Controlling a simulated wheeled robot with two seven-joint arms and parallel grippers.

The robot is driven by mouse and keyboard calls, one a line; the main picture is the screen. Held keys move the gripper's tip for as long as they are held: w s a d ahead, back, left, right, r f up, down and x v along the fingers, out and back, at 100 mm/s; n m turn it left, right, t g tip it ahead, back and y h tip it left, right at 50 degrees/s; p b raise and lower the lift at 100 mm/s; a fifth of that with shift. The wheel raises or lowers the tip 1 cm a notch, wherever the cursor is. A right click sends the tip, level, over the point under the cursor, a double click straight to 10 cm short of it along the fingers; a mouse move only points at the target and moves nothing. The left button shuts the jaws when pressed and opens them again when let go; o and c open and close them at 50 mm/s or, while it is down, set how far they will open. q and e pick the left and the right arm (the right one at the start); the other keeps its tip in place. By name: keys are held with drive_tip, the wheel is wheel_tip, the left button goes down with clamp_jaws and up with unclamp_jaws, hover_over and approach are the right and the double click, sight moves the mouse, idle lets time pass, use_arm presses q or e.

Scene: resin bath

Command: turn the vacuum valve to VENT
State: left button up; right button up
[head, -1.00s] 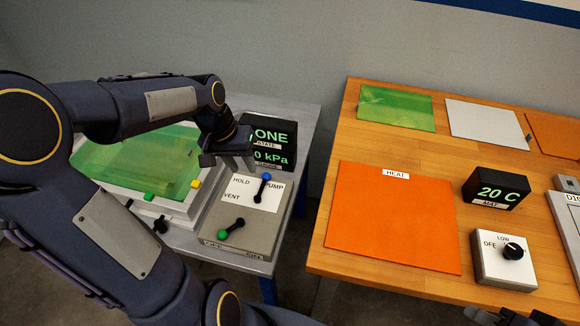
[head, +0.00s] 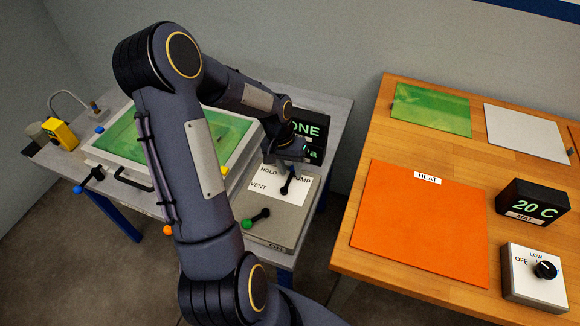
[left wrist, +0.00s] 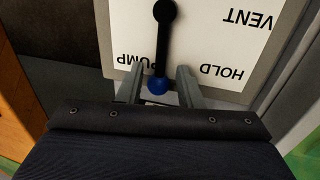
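The vacuum valve is a black lever (head: 285,188) on a white plate (head: 265,178) marked HOLD, PUMP and VENT. In the left wrist view the lever (left wrist: 163,40) ends in a blue knob (left wrist: 158,85) beside the PUMP label. My left gripper (head: 290,160) is over this knob end and hides it in the head view. In the left wrist view its two fingers (left wrist: 160,88) stand apart, one on each side of the knob, with small gaps showing. My right gripper is not in view.
A green-knobbed lever (head: 256,218) sits on the same box, nearer me. A dark display (head: 314,130) stands just behind, partly hidden by my gripper. The framed green tray (head: 125,135) lies left. A wooden table with an orange HEAT mat (head: 420,230) is right, across a gap.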

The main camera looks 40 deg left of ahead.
use_arm(q)
clamp_jaws()
idle(0.3)
